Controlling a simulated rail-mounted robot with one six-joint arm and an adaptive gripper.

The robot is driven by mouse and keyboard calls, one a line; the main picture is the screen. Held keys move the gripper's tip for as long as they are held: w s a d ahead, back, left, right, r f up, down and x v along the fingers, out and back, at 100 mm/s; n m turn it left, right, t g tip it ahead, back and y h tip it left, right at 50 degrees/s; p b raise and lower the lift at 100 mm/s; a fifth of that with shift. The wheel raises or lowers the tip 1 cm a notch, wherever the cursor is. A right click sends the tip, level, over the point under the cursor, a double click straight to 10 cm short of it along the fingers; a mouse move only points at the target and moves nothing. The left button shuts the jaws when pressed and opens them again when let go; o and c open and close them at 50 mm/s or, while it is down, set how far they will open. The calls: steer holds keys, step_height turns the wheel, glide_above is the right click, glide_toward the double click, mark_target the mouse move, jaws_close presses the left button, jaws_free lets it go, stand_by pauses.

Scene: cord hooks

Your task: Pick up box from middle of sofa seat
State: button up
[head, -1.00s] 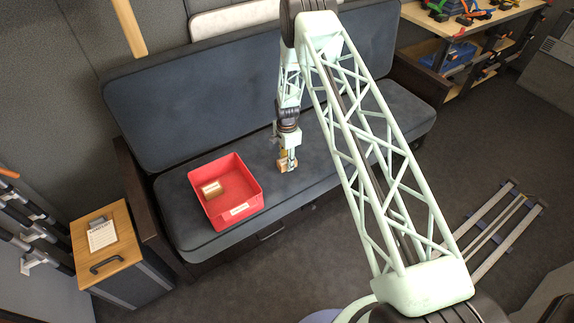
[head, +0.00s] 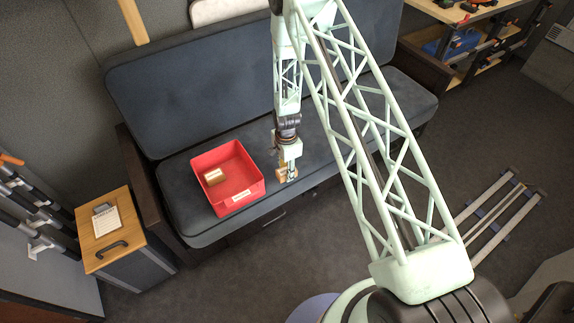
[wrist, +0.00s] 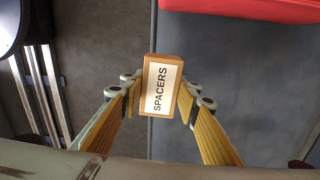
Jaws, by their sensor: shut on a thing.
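A small brown box with a white label reading "SPACERS" (wrist: 161,88) sits between the two fingers of my gripper (wrist: 160,100) in the wrist view. My gripper is shut on it. In the head view my gripper (head: 287,175) is over the front part of the sofa seat (head: 335,140), just right of the red bin, and the box is largely hidden by the fingers. In the wrist view the seat's front edge runs beneath the box, with floor to its left. I cannot tell how high the box is above the seat.
A red bin (head: 258,190) stands on the left of the seat and holds another brown box (head: 214,177). Its edge shows at the top right of the wrist view (wrist: 265,10). A wooden-topped cabinet (head: 107,235) stands left of the sofa. The seat's right part is clear.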

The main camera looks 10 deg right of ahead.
steer(key=shift+s+a+r, duration=0.1)
steer(key=shift+s+a, duration=0.15)
steer(key=shift+s, duration=0.45)
stand_by(0.3)
